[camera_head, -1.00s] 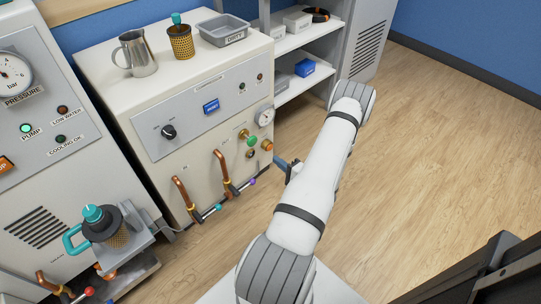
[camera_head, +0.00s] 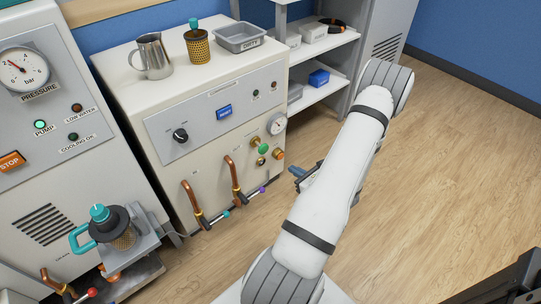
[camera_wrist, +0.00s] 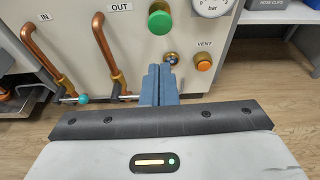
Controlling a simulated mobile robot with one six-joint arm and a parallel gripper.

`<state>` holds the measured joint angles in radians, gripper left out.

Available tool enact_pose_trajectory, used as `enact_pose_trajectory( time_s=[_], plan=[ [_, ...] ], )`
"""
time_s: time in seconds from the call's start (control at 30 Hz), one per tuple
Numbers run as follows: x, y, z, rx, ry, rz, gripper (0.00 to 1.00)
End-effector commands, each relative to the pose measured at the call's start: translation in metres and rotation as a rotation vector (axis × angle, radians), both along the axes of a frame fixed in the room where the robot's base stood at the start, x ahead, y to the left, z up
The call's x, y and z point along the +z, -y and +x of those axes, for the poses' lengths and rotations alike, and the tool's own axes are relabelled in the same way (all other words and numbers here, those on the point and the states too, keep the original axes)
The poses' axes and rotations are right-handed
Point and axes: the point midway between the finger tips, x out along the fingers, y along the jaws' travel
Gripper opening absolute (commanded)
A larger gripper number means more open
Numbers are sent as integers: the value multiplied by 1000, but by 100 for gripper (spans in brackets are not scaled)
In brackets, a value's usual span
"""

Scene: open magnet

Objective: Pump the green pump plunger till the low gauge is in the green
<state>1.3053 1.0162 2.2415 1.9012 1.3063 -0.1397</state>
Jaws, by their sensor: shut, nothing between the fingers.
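The green pump plunger (camera_head: 262,149) is a round green knob on a brass stem on the front of the cream cabinet. It shows in the wrist view (camera_wrist: 159,21) above my fingers. The low gauge (camera_head: 277,124) is a small white dial just above and right of it. In the wrist view the gauge (camera_wrist: 212,6) is cut off by the top edge, and its needle is too small to read. My gripper (camera_wrist: 159,70) is shut and empty, with blue-grey fingers pointing at the panel below the plunger. In the head view my gripper (camera_head: 296,172) is apart from the plunger.
Copper IN and OUT pipes (camera_head: 236,176) with valve handles stand out at left. A larger pressure gauge (camera_head: 24,68) is on the left cabinet. Floor at right is clear.

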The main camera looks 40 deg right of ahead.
Motion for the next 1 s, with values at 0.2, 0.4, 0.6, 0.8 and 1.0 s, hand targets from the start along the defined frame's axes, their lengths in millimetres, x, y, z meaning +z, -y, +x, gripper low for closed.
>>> enact_pose_trajectory(
  time_s=[0.2,0.4,0.6,0.8,1.0],
  plan=[
    [0,-1,-1,-8,-4,27,0],
    [0,0,0,-8,-4,25,0],
    [-7,0,16,-4,-3,23,0],
    [-21,1,55,-2,-3,23,0],
    [-33,2,95,-4,-2,22,0]
  ],
)
